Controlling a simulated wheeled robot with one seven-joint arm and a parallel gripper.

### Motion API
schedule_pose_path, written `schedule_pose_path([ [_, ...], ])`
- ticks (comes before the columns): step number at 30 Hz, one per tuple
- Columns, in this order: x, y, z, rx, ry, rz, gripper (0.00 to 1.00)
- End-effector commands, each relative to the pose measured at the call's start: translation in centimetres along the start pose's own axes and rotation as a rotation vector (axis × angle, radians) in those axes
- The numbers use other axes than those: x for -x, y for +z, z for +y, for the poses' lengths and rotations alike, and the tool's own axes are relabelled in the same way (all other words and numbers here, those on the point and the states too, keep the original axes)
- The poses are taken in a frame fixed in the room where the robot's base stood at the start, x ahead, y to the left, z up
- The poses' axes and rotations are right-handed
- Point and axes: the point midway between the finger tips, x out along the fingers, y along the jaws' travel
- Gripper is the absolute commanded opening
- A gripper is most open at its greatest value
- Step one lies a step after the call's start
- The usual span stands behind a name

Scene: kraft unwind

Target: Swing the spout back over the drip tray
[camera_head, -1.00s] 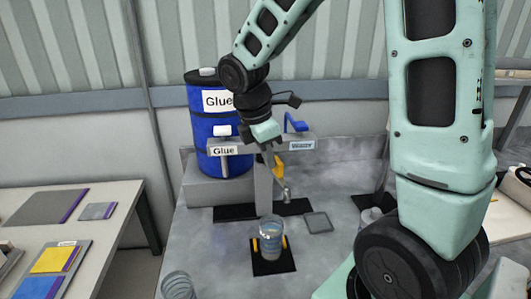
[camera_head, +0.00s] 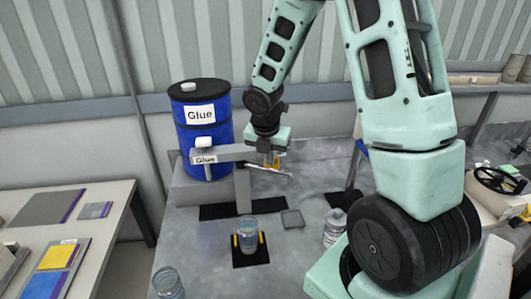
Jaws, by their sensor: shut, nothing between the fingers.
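The spout (camera_head: 272,170) is a thin metal tube reaching right from the grey dispenser post (camera_head: 243,192), its tip near the right of my gripper. A small dark grey square tray (camera_head: 292,219), apparently the drip tray, lies on the bench below and nearer than the spout tip. I cannot tell whether the tip is directly above it. My gripper (camera_head: 272,163) points down at the spout, shut and empty; whether it touches the tube is unclear. A clear glass jar (camera_head: 249,232) stands upright between yellow clamps on a black pad (camera_head: 251,260), left of the tray.
A blue glue drum (camera_head: 203,130) stands behind the dispenser's grey arm (camera_head: 222,154). Other clear containers stand at front left (camera_head: 168,283) and right (camera_head: 335,226). A side table (camera_head: 107,228) holds flat panels. My arm covers the right; the water label is hidden.

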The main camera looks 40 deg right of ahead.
Motion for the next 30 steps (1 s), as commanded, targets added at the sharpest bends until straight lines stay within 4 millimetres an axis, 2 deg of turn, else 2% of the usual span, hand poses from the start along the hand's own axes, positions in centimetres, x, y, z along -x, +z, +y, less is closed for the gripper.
schedule_pose_path([
  [12, -0.23, 1.00, -0.19, -0.005, -0.001, -0.001, 0.00],
  [30, -0.16, 0.73, 0.27, -0.005, -0.001, -0.001, 0.00],
])
